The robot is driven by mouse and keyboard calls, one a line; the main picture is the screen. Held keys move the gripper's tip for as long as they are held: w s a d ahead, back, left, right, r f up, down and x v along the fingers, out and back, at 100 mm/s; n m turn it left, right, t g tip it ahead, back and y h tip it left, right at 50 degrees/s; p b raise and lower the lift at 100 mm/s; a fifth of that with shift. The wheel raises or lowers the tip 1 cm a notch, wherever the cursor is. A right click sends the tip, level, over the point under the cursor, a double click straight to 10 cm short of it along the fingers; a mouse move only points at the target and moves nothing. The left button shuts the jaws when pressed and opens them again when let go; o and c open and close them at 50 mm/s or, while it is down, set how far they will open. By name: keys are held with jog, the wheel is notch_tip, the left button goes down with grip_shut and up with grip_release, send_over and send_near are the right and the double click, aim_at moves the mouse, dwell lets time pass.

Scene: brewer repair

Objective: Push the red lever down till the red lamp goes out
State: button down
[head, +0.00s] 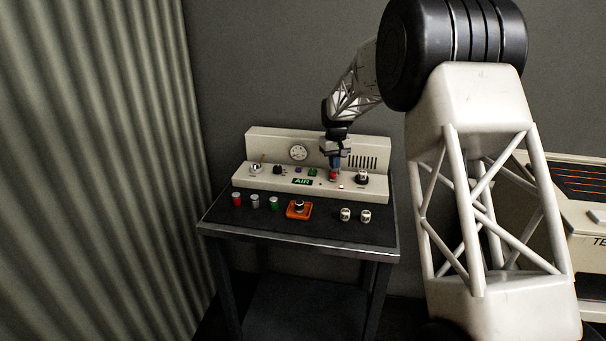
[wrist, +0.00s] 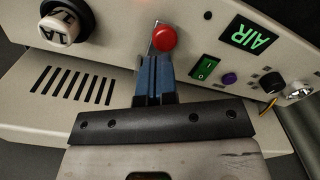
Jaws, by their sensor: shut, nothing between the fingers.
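The red lever's round red knob (wrist: 164,38) shows on the machine's sloping front panel, at the upper middle of the wrist view. A pale metal slot plate lies behind it. In the head view the knob (head: 333,177) is just below my gripper (head: 335,167). My gripper's blue fingers (wrist: 154,66) are shut and empty, their tips right at the edge of the knob. I cannot tell whether they touch it. I cannot pick out a lit red lamp in either view.
The panel (head: 260,180) also carries a green AIR sign (wrist: 248,36), a green switch (wrist: 205,69), a purple button (wrist: 229,79) and a 1A knob (wrist: 62,27). Small canisters and an orange block (head: 299,209) stand on the dark table (head: 260,226) in front.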

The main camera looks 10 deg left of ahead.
notch_tip(320, 180, up, 7)
jog(key=shift+r, duration=0.2)
dwell(0.9)
dwell(0.3)
jog(key=s+d+r+m, duration=0.1)
jog(key=s+d+r, duration=0.4)
jog(key=s, duration=0.4)
jog(key=s+d+r+m+t, duration=0.1)
jog(key=s+d+r, duration=0.2)
jog(key=s+d, duration=0.5)
jog(key=s+d+r+m, duration=0.1)
jog(key=s+d+r, duration=0.4)
jog(key=s, duration=0.6)
jog(key=s+d+f+m, duration=0.1)
jog(key=s+d+f, duration=0.1)
jog(key=s, duration=0.9)
jog(key=s+d+f+m+t, duration=0.1)
jog(key=s+d+f, duration=0.2)
jog(key=s, duration=0.9)
jog(key=s+d+f+m, duration=0.1)
jog(key=s+d+f, duration=0.2)
jog(key=s, duration=0.8)
jog(key=shift+s+d+t, duration=0.25)
jog(key=shift+d+t, duration=0.05)
jog(key=shift+d, duration=0.65)
jog(key=shift+f, duration=0.1)
